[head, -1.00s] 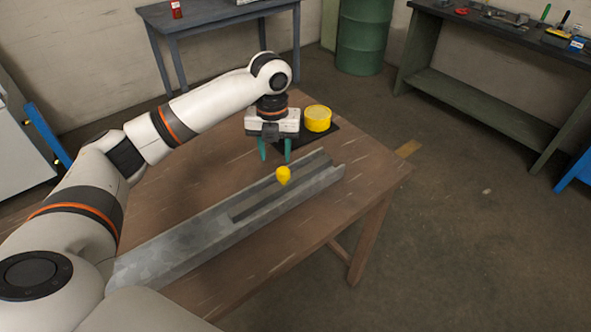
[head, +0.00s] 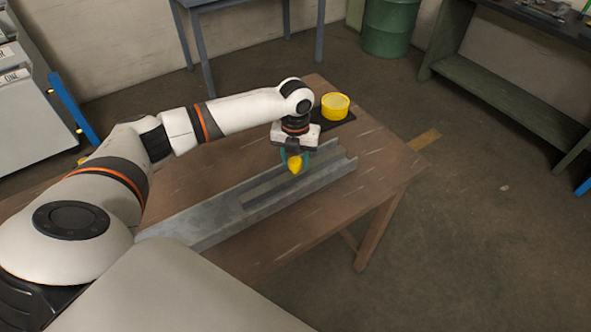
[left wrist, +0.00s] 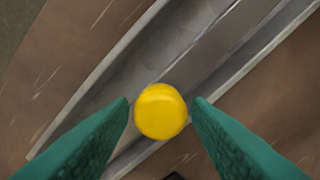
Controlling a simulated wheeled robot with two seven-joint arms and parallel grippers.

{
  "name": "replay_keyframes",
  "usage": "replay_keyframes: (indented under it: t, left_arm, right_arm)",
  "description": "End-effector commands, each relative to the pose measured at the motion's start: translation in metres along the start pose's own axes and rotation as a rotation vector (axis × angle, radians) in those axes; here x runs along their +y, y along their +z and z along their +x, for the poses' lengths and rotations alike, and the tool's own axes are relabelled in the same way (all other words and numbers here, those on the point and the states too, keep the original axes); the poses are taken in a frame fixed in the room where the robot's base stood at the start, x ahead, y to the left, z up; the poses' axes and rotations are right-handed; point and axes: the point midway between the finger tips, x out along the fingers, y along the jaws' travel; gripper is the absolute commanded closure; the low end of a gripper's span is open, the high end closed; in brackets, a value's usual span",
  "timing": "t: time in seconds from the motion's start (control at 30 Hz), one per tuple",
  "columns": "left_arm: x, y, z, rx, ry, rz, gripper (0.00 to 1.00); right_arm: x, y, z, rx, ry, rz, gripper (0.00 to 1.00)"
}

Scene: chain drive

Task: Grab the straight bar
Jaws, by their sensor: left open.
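A straight grey bar (head: 262,191) lies lengthwise inside a long grey metal channel (head: 205,225) on the wooden table. A yellow knob (head: 295,166) stands up over the bar. In the left wrist view the knob (left wrist: 161,111) sits between the two green fingertips, with a small gap at each side. My left gripper (head: 295,158) points down over the channel and is open around the knob. The gripper hides part of the bar and the channel's far wall. My right gripper is not in view.
A yellow round container (head: 335,106) stands on a black mat (head: 347,122) behind the gripper, near the table's far corner. The wooden table (head: 375,170) is clear on the right and front of the channel. A green bench and a green barrel stand farther back.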

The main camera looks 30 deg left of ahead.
Motion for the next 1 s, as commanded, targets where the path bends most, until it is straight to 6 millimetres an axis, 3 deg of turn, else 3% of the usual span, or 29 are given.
replay_keyframes:
  t: [0.17, 0.4, 0.67, 1.0]
  left_arm:
    - [0.000, 0.000, 0.018, 0.000, -0.001, -0.001, 0.56]
    - [0.000, 0.000, 0.020, 0.001, -0.001, 0.000, 0.56]
    - [0.000, 0.000, 0.020, 0.001, -0.001, 0.000, 0.98]
    - [0.000, -0.001, 0.017, 0.005, 0.002, -0.001, 1.00]
  right_arm:
    - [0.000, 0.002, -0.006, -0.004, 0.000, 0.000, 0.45]
    - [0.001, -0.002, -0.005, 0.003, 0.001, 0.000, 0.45]
    - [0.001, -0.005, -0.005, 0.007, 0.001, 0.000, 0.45]
    - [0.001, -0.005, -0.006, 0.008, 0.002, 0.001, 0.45]
